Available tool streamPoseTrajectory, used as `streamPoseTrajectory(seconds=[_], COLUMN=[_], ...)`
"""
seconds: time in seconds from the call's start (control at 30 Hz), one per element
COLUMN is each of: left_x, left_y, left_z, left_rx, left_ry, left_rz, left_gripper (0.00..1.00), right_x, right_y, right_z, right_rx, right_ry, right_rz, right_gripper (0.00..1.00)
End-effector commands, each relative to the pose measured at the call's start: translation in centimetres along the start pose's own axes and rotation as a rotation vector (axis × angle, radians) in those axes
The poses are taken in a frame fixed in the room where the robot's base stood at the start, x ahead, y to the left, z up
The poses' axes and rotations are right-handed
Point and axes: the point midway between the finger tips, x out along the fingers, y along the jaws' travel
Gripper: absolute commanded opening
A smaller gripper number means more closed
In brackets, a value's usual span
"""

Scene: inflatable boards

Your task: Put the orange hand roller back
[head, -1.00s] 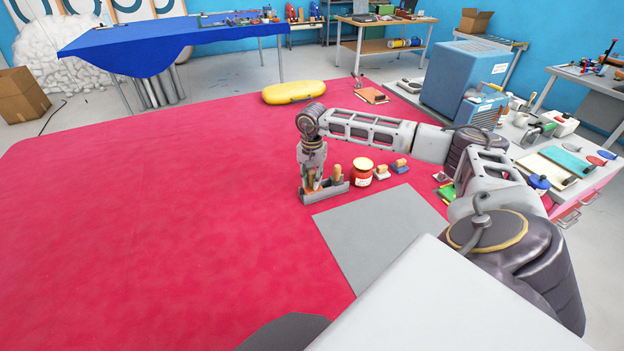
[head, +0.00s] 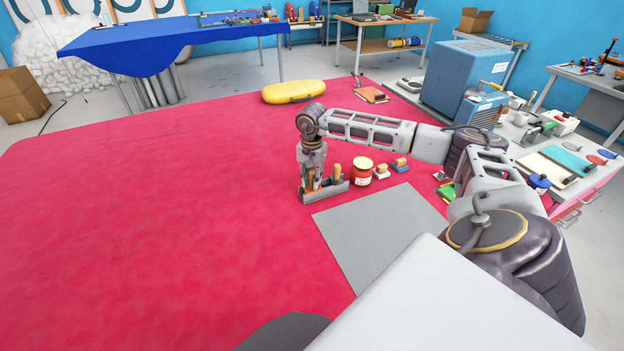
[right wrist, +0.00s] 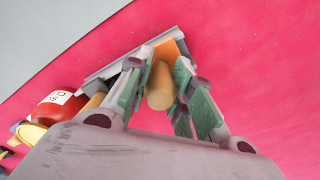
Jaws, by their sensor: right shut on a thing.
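My right gripper (head: 314,184) points down at a small grey holder (head: 334,190) on the red table. In the right wrist view my right gripper (right wrist: 163,88) is shut around the wooden handle (right wrist: 160,90) of the orange hand roller (right wrist: 170,48). The roller's orange part shows beyond the handle, at the grey holder (right wrist: 125,60). In the head view the fingers mostly hide the roller. Whether it rests fully in the holder I cannot tell. A second wooden handle (head: 337,171) stands in the holder just right of the gripper. My left gripper is not in view.
A red jar (head: 361,173) stands right of the holder, with small wooden-handled blocks (head: 400,165) beyond it. A grey mat (head: 375,235) lies nearer. A yellow case (head: 293,92) lies at the back edge. The red table (head: 150,220) is clear to the left.

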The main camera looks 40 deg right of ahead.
Motion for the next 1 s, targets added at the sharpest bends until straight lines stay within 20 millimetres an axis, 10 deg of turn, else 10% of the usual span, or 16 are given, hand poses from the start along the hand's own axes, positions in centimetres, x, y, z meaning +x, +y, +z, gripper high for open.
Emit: streamPoseTrajectory(seconds=[0.1, 0.13, 0.3, 1.0], left_x=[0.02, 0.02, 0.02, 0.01], left_y=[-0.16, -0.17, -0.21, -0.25], left_z=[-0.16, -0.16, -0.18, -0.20], left_rx=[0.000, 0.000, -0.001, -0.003], left_ry=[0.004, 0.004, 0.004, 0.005], left_rz=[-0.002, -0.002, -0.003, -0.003], left_gripper=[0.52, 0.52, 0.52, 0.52], right_x=[0.00, 0.00, 0.01, 0.04], right_y=[-0.02, -0.02, -0.01, 0.01], right_z=[0.00, 0.00, 0.00, 0.01], right_rx=[0.000, 0.000, 0.000, 0.000], right_ry=[0.000, 0.000, 0.000, 0.000], right_rz=[-0.001, -0.001, 0.000, 0.000], right_gripper=[0.03, 0.24, 0.46, 0.69])
